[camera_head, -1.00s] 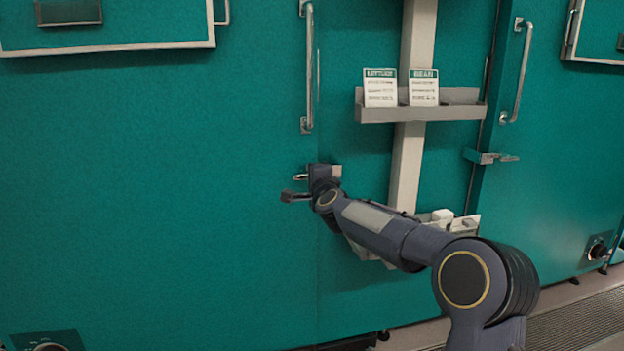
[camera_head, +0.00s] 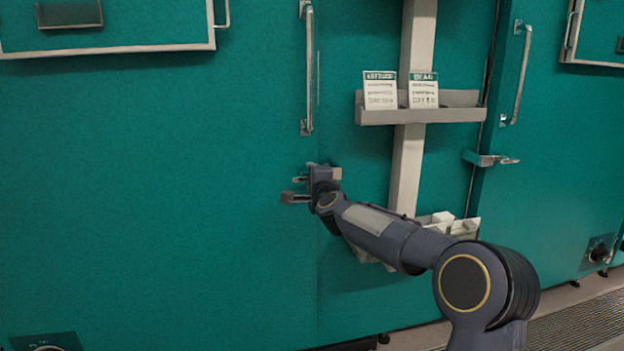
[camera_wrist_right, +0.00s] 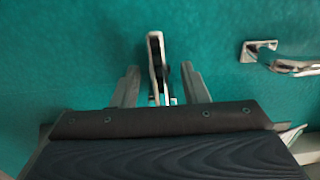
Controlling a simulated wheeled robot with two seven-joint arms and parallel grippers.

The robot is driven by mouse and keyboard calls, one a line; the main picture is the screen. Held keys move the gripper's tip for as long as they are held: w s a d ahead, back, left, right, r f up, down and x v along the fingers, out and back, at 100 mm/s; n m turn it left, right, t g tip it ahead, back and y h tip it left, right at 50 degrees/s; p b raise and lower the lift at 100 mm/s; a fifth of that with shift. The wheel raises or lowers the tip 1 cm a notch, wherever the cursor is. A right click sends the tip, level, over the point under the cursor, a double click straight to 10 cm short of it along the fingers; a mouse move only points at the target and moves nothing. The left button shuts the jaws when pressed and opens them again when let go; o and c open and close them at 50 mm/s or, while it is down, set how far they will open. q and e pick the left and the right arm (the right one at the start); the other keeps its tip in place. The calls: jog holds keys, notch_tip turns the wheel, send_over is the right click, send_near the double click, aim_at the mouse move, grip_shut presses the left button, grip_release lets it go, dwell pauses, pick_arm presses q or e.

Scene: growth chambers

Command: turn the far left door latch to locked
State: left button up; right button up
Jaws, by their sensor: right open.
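The left door's latch shows in the right wrist view as a chrome and black lever (camera_wrist_right: 156,60), standing upright in that picture against the teal door. My right gripper (camera_wrist_right: 163,88) is open, with one finger on each side of the lever. I cannot tell whether a finger touches it. In the head view my right gripper (camera_head: 294,189) is at the left door's edge, below the long vertical handle. The gripper and wrist hide most of the latch there. My left gripper is not in view.
The left door's chrome handle (camera_head: 309,68) is just above my gripper; a chrome handle (camera_wrist_right: 290,62) also shows in the wrist view. Right of it, a grey shelf (camera_head: 425,115) holds two cards. Another latch (camera_head: 490,158) sits near the right door. The left door's face is clear.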

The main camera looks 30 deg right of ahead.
jog(key=v, duration=0.7)
jog(key=shift+s, duration=0.4)
jog(key=shift+a, duration=0.1)
jog(key=s+a+f+n+g+y, duration=0.35)
jog(key=s+a+f+n, duration=0.35)
jog(key=s, duration=0.6)
jog(key=s+a+f+n+g+y, duration=0.2)
jog(key=s+a+f+n+g, duration=0.35)
jog(key=s, duration=0.85)
jog(key=s+a+f+n+g+y, duration=0.3)
jog(key=s+f+n, duration=0.4)
jog(key=s+f, duration=0.45)
notch_tip(320, 180, up, 39)
jog(key=s+p, duration=0.1)
jog(key=p, duration=3.6)
jog(key=shift+s+a+r, duration=0.1)
jog(key=shift+a, duration=0.05)
jog(key=shift+c, duration=0.4)
jog(key=shift+m, duration=0.25)
